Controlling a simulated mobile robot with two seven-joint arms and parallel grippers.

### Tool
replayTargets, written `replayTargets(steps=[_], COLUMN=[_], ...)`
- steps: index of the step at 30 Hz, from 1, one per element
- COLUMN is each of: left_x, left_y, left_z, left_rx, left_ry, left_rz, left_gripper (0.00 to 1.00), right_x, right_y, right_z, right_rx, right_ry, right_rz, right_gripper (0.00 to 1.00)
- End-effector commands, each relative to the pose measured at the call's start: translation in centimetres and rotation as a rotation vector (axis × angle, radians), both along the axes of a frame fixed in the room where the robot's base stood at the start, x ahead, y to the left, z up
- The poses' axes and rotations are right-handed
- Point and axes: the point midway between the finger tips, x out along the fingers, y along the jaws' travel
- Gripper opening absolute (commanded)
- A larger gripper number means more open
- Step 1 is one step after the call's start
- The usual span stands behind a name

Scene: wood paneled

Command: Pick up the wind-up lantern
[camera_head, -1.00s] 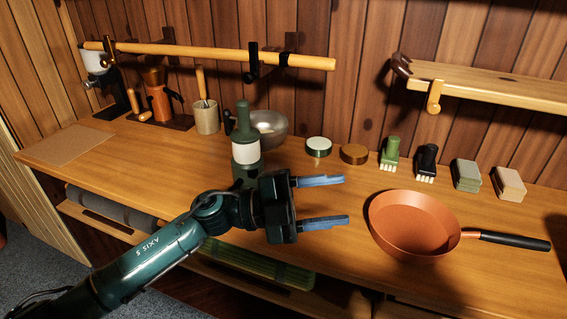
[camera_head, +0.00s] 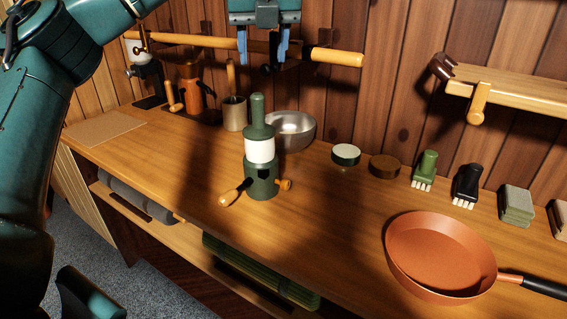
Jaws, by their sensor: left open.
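The wind-up lantern (camera_head: 260,149) stands upright on the wooden counter, left of the picture's middle. It has a dark green base, a white band, a green top with a neck, and wooden-knobbed handles low on both sides. My left gripper (camera_head: 263,60) is at the top of the picture, open and empty, with its two blue fingers pointing down. It shows above the lantern in the picture, apart from it. My right gripper is not in view.
A metal bowl (camera_head: 291,131) stands close behind the lantern. A wooden rail (camera_head: 337,56) runs along the wall behind. Two round tins, brushes and blocks line the back right. An orange pan (camera_head: 440,252) sits at the front right. The counter (camera_head: 330,215) between lantern and pan is clear.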

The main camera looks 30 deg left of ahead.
Motion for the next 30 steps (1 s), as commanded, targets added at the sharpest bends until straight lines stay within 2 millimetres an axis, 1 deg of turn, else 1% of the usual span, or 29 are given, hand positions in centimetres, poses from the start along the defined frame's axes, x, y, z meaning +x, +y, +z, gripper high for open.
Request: replayTargets(steps=[1,3,5,12,15,19,22,26,27,30], left_x=[-0.1,0.0,0.2,1.6,1.9,2.2,2.6,3.5,3.7,4.0], left_y=[0.6,1.0,1.2,2.3,2.5,2.7,3.1,4.0,4.1,4.3], left_z=[0.2,-0.2,-1.1,-5.2,-6.2,-6.9,-7.7,-9.3,-10.0,-10.9], left_rx=[0.01,0.015,0.016,0.013,0.013,0.013,0.012,0.013,0.012,0.012], left_ry=[-0.005,-0.005,-0.002,-0.003,-0.006,-0.005,-0.003,-0.002,-0.003,-0.005], left_rz=[0.02,0.03,0.03,0.026,0.024,0.023,0.025,0.024,0.022,0.023], left_gripper=[0.51,0.51,0.51,0.51,0.51,0.51,0.51,0.51,0.51,0.51], right_x=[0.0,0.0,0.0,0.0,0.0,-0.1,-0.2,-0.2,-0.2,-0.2], right_y=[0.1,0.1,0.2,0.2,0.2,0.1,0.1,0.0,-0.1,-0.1], right_z=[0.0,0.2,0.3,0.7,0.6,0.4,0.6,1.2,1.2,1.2], right_rx=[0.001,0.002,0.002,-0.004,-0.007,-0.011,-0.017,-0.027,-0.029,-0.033], right_ry=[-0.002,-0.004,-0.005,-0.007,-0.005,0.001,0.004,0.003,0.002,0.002], right_rz=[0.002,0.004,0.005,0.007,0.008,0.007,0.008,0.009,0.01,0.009], right_gripper=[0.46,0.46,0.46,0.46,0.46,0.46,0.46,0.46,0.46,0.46])
